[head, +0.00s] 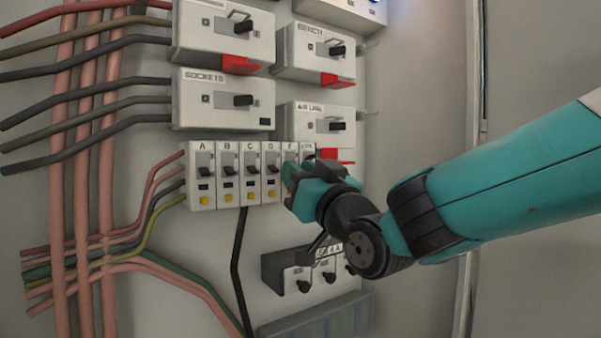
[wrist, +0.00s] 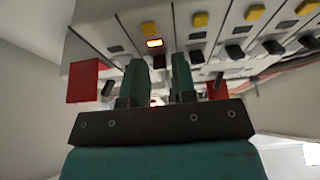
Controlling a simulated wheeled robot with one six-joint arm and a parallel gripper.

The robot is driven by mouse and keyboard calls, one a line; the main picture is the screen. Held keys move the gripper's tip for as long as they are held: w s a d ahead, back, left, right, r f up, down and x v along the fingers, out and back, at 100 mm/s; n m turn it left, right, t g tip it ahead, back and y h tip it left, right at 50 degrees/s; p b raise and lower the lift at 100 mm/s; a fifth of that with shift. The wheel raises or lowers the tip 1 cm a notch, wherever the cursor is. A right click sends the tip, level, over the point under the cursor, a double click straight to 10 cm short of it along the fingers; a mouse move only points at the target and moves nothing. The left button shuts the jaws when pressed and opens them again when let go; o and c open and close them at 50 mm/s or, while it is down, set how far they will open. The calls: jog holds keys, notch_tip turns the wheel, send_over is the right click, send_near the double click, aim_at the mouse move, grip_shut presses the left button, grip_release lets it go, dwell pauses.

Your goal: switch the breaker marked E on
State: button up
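The breaker marked E (head: 290,147) is in the row of small breakers in the head view, right of D. My gripper covers its lower part there. In the wrist view, breaker E (wrist: 148,28) has a yellow button and a lit orange indicator, and its dark toggle (wrist: 160,61) shows between my fingers. My gripper (head: 292,180) is at the front of E. In the wrist view my gripper (wrist: 160,62) has its two fingers apart, with a gap between them. Whether a finger touches the toggle I cannot tell.
Breakers A (head: 203,175), B (head: 228,175), C (head: 250,175) and D (head: 271,172) stand close to the left of E. Larger switches, such as SOCKETS (head: 222,99) and AIR LINE (head: 317,125), sit above. A red tab (wrist: 88,80) is left of my fingers.

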grip_shut()
jog(key=shift+r, duration=0.15)
notch_tip(320, 180, up, 3)
jog(key=g+h+p, duration=0.1)
jog(key=g+p, duration=0.1)
jog(key=p, duration=0.2)
jog(key=g+h+p, duration=0.2)
jog(key=p, duration=0.3)
jog(key=shift+s+d+f+g, duration=0.1)
jog(key=shift+f+g, duration=0.1)
jog(key=shift+g, duration=0.1)
jog(key=shift+g+h+p, duration=0.4)
jog(key=shift+g+p, duration=0.1)
jog(key=shift+p, duration=0.65)
